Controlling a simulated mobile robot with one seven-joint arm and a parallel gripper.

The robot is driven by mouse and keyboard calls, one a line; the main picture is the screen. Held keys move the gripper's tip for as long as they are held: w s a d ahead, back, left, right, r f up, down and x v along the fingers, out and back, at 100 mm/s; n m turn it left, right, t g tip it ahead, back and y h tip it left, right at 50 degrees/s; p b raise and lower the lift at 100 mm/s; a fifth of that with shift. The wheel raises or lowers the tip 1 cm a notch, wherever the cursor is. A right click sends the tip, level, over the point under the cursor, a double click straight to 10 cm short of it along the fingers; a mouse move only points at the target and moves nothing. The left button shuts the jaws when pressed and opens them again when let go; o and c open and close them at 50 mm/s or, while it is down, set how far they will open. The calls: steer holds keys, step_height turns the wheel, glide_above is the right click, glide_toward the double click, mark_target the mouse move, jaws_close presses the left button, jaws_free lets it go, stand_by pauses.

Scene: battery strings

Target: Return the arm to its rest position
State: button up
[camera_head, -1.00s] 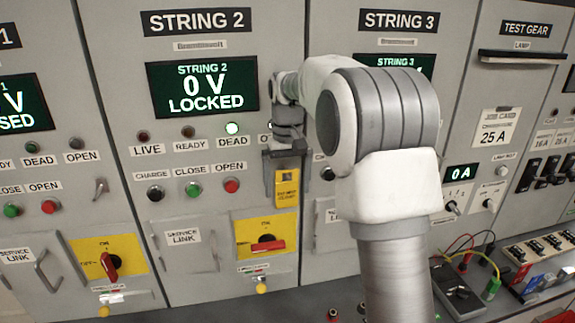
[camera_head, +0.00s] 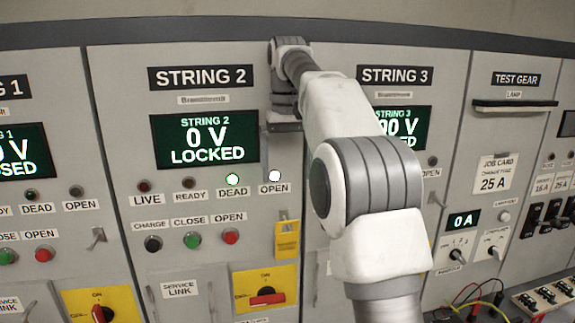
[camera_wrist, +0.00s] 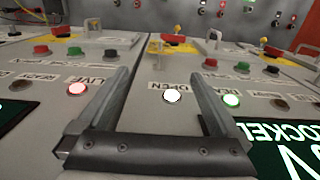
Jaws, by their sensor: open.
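My arm rises through the right half of the head view and bends toward the String 2 panel (camera_head: 140,110). My gripper (camera_head: 272,150) hangs there at the right edge of the String 2 display (camera_head: 206,138), above the lit OPEN lamp (camera_head: 274,176). In the wrist view my gripper (camera_wrist: 160,75) has its two fingers wide apart with nothing between them, and the OPEN lamp (camera_wrist: 171,96) shows in the gap. A yellow tag (camera_head: 287,240) is on the panel below, apart from the fingers. The display reads 0 V LOCKED.
A red handle (camera_head: 267,299) on a yellow plate lies below the String 2 buttons. My arm partly covers the String 3 display (camera_head: 405,125). The test gear panel (camera_head: 500,130) stands at right, with cables (camera_head: 470,300) on the bench below.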

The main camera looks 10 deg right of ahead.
steer(key=shift+r, duration=0.3)
steer(key=s+f+t+b, duration=0.1)
steer(key=s+t+b, duration=0.15)
steer(key=s, duration=0.65)
steer(key=s+f+t+b, duration=0.3)
steer(key=s+f+b, duration=0.2)
steer(key=s+f, duration=1.5)
steer(key=shift+s, duration=0.75)
stand_by(0.4)
